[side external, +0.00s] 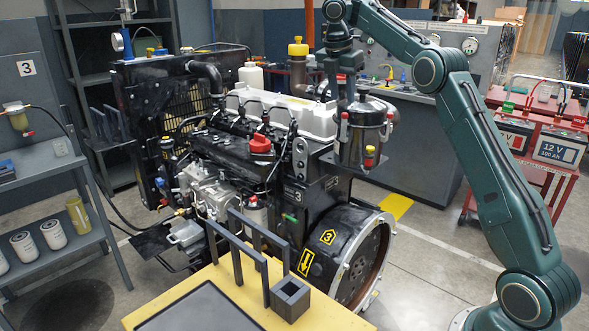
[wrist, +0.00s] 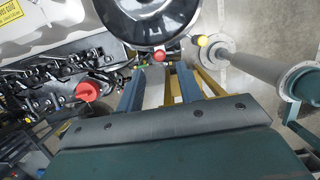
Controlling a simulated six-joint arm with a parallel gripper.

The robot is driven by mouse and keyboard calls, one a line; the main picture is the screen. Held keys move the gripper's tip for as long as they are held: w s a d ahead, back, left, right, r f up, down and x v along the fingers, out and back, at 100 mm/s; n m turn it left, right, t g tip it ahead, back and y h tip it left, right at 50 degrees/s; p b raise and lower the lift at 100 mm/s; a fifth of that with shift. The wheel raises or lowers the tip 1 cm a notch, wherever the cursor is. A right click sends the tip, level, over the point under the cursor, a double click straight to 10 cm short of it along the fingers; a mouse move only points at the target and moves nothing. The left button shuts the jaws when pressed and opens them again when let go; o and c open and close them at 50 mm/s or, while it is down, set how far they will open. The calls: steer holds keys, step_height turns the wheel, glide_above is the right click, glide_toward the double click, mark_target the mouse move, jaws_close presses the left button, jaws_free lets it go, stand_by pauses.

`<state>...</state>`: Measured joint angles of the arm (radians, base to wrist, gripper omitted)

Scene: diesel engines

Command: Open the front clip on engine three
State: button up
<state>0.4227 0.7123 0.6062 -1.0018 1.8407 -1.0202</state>
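Engine three (side external: 270,150) stands in the middle of the side external view, with a "3" plate on its side. A dark round canister (side external: 365,135) is at its right end, with several red-tipped clip-like parts around its side. One, with a red and yellow end (side external: 370,158), faces the side camera; I cannot tell for sure which is the front clip. In the wrist view the canister (wrist: 150,18) is at the top, with a red tip (wrist: 159,55) at its near edge. My gripper (wrist: 161,78) is open and empty, its two fingers apart just below that tip.
A red knob (side external: 261,143) tops the engine. A yellow table (side external: 165,310) with dark stands and a grey box (side external: 290,298) is in front. A red battery cart (side external: 535,140) stands right, a grey shelf (side external: 50,170) left. Open floor lies right of the engine.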

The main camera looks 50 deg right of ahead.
mark_target(343, 114)
steer(key=shift+x, duration=2.6)
jaws_close()
jaws_free()
steer(key=shift+r, duration=0.15)
steer(key=v, duration=0.7)
steer(key=shift+r, duration=0.2)
steer(key=shift+a, duration=0.1)
